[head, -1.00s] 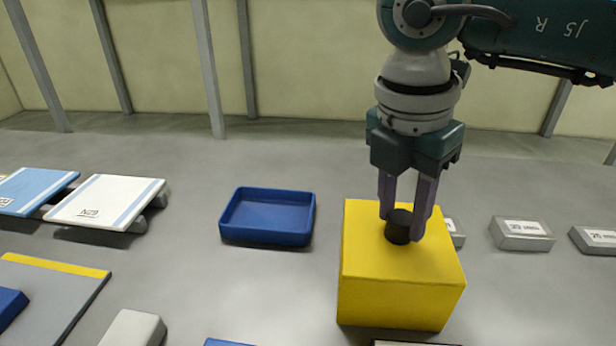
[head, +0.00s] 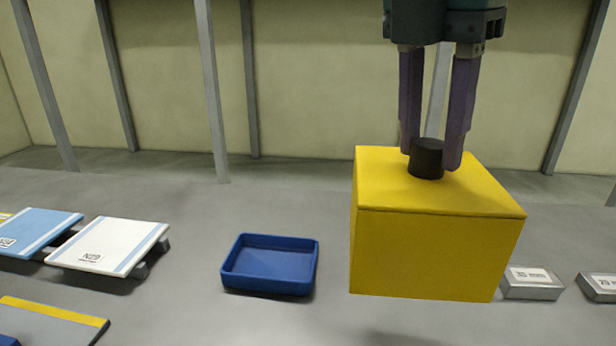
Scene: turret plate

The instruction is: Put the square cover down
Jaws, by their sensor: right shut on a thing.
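The square cover (head: 432,250) is a yellow box shape with a black round knob (head: 427,158) on top. My right gripper (head: 431,157) comes down from above and is shut on the knob, one finger on each side. The cover hangs level in the air above the grey surface, at the right of the view. Its underside and what lies beneath it are hidden. My left gripper is not in view.
A blue tray (head: 271,291) stands empty left of the cover. White (head: 108,246) and blue (head: 38,233) sloped boards stand at the left. Grey labelled blocks (head: 533,291) are at the right. Grey floor between the tray and boards is clear.

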